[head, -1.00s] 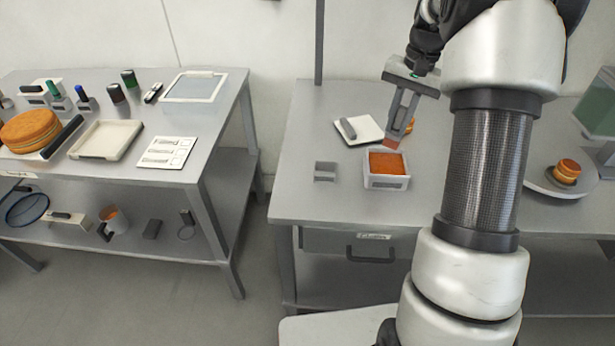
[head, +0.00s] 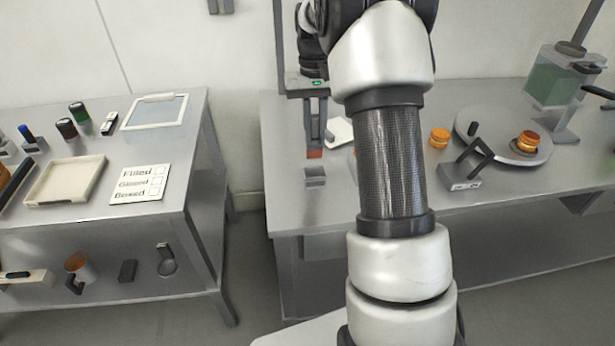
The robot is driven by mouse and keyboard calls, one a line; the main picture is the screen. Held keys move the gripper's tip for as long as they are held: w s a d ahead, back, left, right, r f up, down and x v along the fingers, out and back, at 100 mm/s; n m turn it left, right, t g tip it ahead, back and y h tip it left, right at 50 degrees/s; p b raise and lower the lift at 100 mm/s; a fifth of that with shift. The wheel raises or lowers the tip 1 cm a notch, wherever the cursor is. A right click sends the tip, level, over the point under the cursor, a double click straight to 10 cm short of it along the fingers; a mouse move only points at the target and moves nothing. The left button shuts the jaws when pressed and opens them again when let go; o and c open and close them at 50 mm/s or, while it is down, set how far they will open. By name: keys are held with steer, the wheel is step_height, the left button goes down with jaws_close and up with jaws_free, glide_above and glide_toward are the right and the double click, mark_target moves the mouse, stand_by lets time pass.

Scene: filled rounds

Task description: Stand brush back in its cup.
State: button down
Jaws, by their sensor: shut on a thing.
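My gripper (head: 315,132) points down over the near-left part of the right-hand table, left of my arm. It is shut on the brush (head: 314,154), whose reddish-orange lower end shows just below the fingers. The rest of the brush is hidden by the fingers or too small to make out. A small grey open cup (head: 315,178) stands on the table straight below the brush in the picture. The brush end appears just above the cup's far rim; I cannot tell the exact gap or whether it is behind the cup.
A white plate (head: 340,132) lies behind the gripper, partly hidden by my arm. The left table has a tray (head: 66,181) and a checklist card (head: 141,184).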

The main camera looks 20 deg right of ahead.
mark_target(315, 157)
step_height(315, 157, down, 9)
steer(key=shift+f, duration=0.1)
stand_by(0.3)
steer(key=shift+f, duration=0.15)
steer(key=c, duration=1.7)
jaws_free()
steer(key=shift+o, duration=0.2)
